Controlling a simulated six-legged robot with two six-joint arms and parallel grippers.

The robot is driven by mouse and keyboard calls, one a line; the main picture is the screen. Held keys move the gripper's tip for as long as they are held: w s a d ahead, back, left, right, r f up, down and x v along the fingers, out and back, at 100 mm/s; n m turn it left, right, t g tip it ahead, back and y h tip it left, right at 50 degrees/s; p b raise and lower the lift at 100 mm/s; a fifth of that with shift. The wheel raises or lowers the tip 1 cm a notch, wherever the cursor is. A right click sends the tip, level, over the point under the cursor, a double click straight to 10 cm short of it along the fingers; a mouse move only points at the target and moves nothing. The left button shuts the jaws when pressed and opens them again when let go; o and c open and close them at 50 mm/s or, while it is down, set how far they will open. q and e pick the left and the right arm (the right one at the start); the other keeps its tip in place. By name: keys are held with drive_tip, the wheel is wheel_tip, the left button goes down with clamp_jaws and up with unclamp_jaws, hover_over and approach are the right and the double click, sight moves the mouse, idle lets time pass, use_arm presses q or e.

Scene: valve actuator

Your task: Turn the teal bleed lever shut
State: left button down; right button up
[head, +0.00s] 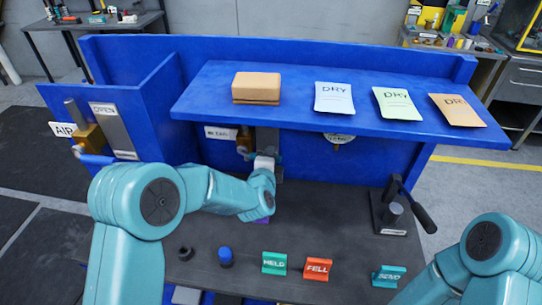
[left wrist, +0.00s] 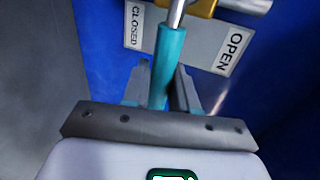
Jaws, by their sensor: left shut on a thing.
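The teal bleed lever (left wrist: 170,55) shows in the left wrist view, running from a bright metal stem at the brass valve (left wrist: 203,6) down between my left gripper's fingers. My left gripper (left wrist: 162,80) is shut on the lever. Behind it is a grey plate (left wrist: 222,55) marked CLOSED on the left and OPEN on the right; the lever lies between the two words in this view. In the head view my left gripper (head: 265,164) is under the blue shelf, just right of the brass valve body (head: 244,140); the lever is hidden there. My right gripper is out of frame.
The blue shelf (head: 290,108) overhangs the valve and carries a brown box (head: 256,88) and several DRY packets. A second valve (head: 88,137) labelled AIR is at left. Tags (head: 317,268) and a black-handled clamp (head: 400,208) stand on the dark bench.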

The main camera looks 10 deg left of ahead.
use_arm(q)
drive_tip(key=shift+f, duration=0.1)
drive_tip(key=c, duration=1)
unclamp_jaws()
drive_tip(key=shift+s, duration=0.3)
drive_tip(key=b+v, duration=0.3)
drive_tip(key=v, duration=1.2)
drive_tip(key=shift+s, duration=0.3)
